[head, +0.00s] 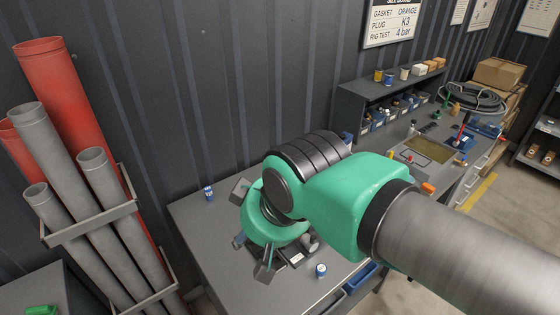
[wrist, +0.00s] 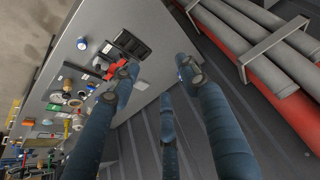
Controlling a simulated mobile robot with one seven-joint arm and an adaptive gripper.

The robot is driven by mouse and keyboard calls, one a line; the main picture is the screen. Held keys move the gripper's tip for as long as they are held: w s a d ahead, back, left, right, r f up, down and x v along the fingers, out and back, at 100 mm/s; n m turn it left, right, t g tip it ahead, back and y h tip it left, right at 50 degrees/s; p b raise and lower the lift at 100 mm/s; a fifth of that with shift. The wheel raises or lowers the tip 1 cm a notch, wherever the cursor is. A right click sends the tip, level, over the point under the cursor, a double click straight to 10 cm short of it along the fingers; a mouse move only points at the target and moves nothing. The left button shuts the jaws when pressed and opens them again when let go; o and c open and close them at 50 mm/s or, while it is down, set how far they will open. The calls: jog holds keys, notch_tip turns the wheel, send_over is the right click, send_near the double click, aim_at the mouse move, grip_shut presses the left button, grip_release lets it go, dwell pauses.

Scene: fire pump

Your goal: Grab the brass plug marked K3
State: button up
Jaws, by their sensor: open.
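I cannot pick out a brass plug with a readable K3 mark in either view. A wall sign (head: 395,20) carries the words plug K3. Small brass-coloured pieces (head: 533,151) sit on the rack at the far right of the head view, too small to read. My gripper (head: 262,238) is over the near part of the grey workbench (head: 205,230), and hides part of its top. In the wrist view my gripper (wrist: 158,82) has its three blue fingers spread apart, with nothing between them.
A black tray (wrist: 130,44) and a red item (wrist: 116,69) lie on the bench near the fingers. Blue-and-white cans (head: 321,270) stand near my gripper. A shelf unit (head: 350,103) with blue bins stands further along. Red and grey pipes (head: 65,90) fill the left.

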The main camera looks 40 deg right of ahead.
jog(key=w+d+r+m+g+p, duration=0.1)
jog(key=w+d+r+m, duration=0.25)
jog(key=w, duration=0.45)
jog(key=w+d+r+m+g+p, duration=0.1)
jog(key=w+d+r+m+p, duration=0.1)
jog(key=w+d+m, duration=0.5)
jog(key=w+d+f+m+g+p, duration=0.1)
jog(key=w+d+m, duration=0.2)
jog(key=w+d, duration=0.4)
jog(key=w+d+f+m+p, duration=0.15)
jog(key=w+d, duration=0.25)
jog(key=w, duration=0.5)
jog(key=w+d+f+m+g+p, duration=0.1)
jog(key=w+d+f+m, duration=0.35)
jog(key=d, duration=0.35)
jog(key=w+d+f+m+p, duration=0.1)
jog(key=w+d+f+m, duration=0.25)
jog(key=d+f, duration=0.35)
jog(key=w+d+f+m+g+p, duration=0.1)
jog(key=d+f+m, duration=0.6)
jog(key=d+f, duration=0.8)
jog(key=d+p, duration=0.1)
jog(key=d, duration=0.1)
jog(key=shift+w+d+f+g, duration=0.3)
jog(key=shift+w+f, duration=0.05)
jog(key=shift+w, duration=0.05)
